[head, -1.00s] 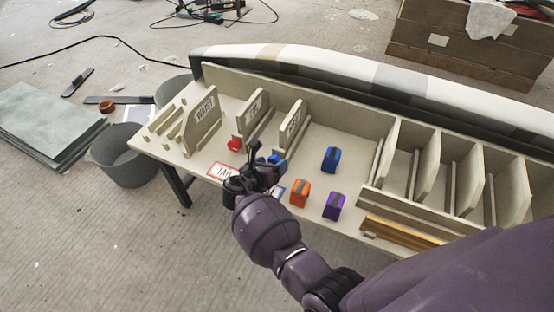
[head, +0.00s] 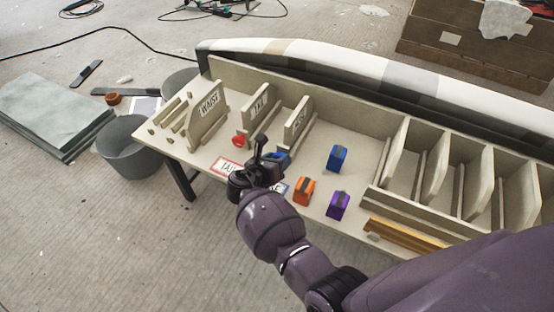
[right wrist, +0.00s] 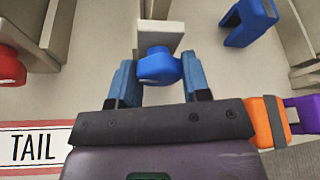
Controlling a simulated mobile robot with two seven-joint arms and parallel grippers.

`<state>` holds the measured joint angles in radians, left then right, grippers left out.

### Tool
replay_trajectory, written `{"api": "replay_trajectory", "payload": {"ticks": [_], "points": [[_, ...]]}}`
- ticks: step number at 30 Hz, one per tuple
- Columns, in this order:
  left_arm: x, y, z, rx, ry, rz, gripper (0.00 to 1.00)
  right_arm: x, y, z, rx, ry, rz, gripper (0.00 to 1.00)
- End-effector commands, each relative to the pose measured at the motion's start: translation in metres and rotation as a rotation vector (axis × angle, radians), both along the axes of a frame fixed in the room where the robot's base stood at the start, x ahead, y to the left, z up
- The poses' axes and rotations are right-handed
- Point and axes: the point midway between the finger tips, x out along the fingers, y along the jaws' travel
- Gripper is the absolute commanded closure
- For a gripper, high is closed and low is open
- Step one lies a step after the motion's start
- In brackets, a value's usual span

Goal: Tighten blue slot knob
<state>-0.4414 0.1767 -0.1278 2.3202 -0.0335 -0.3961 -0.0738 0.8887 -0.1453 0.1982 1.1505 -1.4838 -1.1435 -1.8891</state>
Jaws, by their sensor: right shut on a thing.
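The blue slot knob (right wrist: 158,66) sits at the front end of a pale slot rail (right wrist: 160,37) in the right wrist view. The blue fingers of my right gripper (right wrist: 159,82) stand on either side of it, shut on it. In the head view my right gripper (head: 268,158) is at the front of the third upright labelled board (head: 298,120), and largely hides the knob. A red knob (head: 238,141) stands to the left, at the second slot; it also shows in the right wrist view (right wrist: 10,66). My left gripper is out of view.
A blue block (head: 337,157), an orange block (head: 304,190) and a purple block (head: 338,205) stand right of my gripper. A red-bordered TAIL card (head: 227,166) lies left of it on the table. Tall dividers (head: 398,150) stand farther right. A grey bin (head: 128,147) is on the floor.

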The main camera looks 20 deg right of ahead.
Motion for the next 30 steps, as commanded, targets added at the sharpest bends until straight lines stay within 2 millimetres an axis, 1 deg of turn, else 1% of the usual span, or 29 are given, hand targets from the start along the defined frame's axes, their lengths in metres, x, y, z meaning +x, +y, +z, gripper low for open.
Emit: {"api": "replay_trajectory", "payload": {"ticks": [5, 11, 24, 30], "points": [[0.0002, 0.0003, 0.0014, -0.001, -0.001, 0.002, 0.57, 0.0002, -0.0004, 0.0009, 0.011, -0.015, 0.0, 0.8], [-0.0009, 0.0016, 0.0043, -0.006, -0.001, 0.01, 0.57, 0.0004, -0.0017, 0.003, 0.059, -0.082, 0.002, 0.8], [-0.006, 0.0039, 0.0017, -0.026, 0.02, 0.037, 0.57, -0.0004, -0.0024, 0.0018, 0.257, -0.334, 0.001, 0.8], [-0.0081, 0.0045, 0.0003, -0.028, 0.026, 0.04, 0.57, -0.0013, -0.0021, 0.0001, 0.326, -0.42, 0.0, 0.8]]}}
